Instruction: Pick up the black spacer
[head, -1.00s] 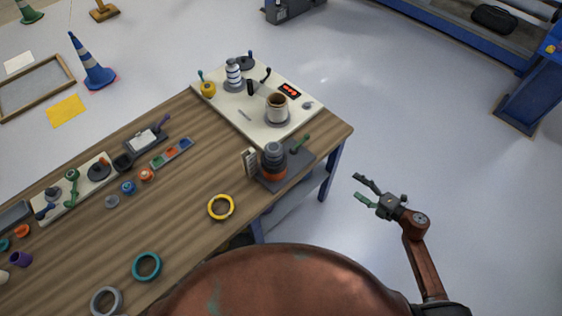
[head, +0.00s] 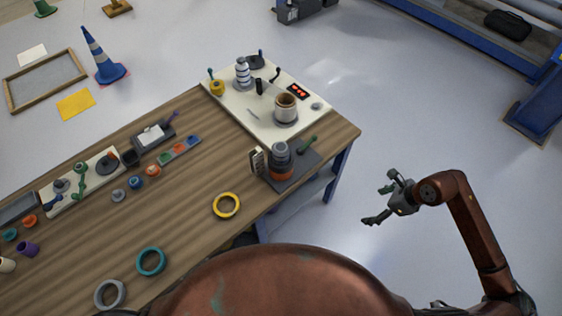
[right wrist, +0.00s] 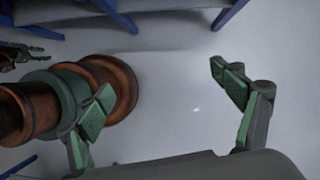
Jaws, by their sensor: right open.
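I cannot single out the black spacer with certainty. A small black upright piece (head: 259,86) stands on the white board, and a dark cup-like piece (head: 130,158) sits among the small parts at the left. My right gripper (head: 380,204) is off the table's right side, over the floor, apart from all the parts. In the right wrist view its fingers (right wrist: 160,83) are spread with nothing between them. A dark gripper-like shape (right wrist: 28,55), probably my left gripper, shows at that view's left edge; its fingers are too small to judge. The left gripper is not visible in the head view.
The wooden table (head: 190,205) holds a white board (head: 265,120) with a copper-coloured cup (head: 286,108), a dark stand with a stacked roller (head: 280,160), a yellow ring (head: 227,206), a teal ring (head: 151,262) and a grey ring (head: 110,294). The table's middle is mostly bare.

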